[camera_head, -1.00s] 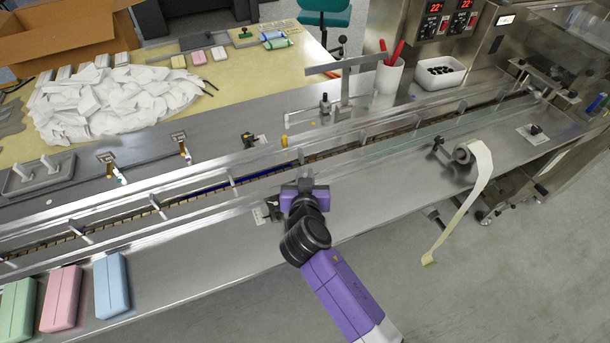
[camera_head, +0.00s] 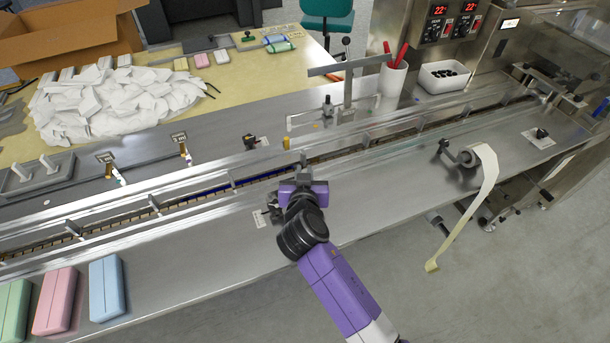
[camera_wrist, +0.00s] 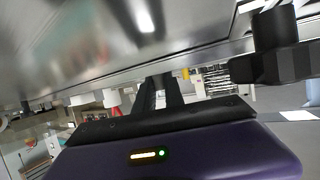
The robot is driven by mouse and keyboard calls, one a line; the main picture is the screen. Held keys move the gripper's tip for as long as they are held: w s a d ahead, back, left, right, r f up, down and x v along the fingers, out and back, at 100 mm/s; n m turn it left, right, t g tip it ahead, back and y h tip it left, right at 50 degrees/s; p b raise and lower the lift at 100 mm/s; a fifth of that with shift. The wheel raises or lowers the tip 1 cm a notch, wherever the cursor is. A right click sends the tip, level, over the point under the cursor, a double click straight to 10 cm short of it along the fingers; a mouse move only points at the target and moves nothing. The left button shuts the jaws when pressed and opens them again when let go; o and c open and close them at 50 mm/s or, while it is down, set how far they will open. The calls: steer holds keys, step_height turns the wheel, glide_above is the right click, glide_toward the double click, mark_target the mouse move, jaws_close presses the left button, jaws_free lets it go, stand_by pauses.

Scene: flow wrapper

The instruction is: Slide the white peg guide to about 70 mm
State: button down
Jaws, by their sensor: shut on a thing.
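My gripper (camera_head: 303,187) is at the near side of the long conveyor channel, beside a small white scale label (camera_head: 262,218) and a dark clamp. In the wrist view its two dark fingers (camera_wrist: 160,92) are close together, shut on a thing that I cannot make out. My purple wrist hides the held part in the head view. No white peg shows at the fingers, so I cannot tell whether the held part is the white peg guide.
The clear-walled conveyor channel (camera_head: 150,208) runs across the bench. Blue (camera_head: 107,287), pink (camera_head: 55,300) and green (camera_head: 12,312) blocks lie at the near left. A tape roll (camera_head: 468,158) trails its strip at the right. A T-shaped post (camera_head: 348,85) stands behind the channel.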

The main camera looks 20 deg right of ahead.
steer(key=c, duration=1.4)
jaws_free()
steer(key=shift+c, duration=0.2)
steer(key=b+v, duration=0.1)
steer(key=v, duration=0.6)
steer(key=shift+s+a+r, duration=0.15)
steer(key=shift+s, duration=0.05)
steer(key=shift+s+r, duration=0.1)
steer(key=shift+s, duration=0.05)
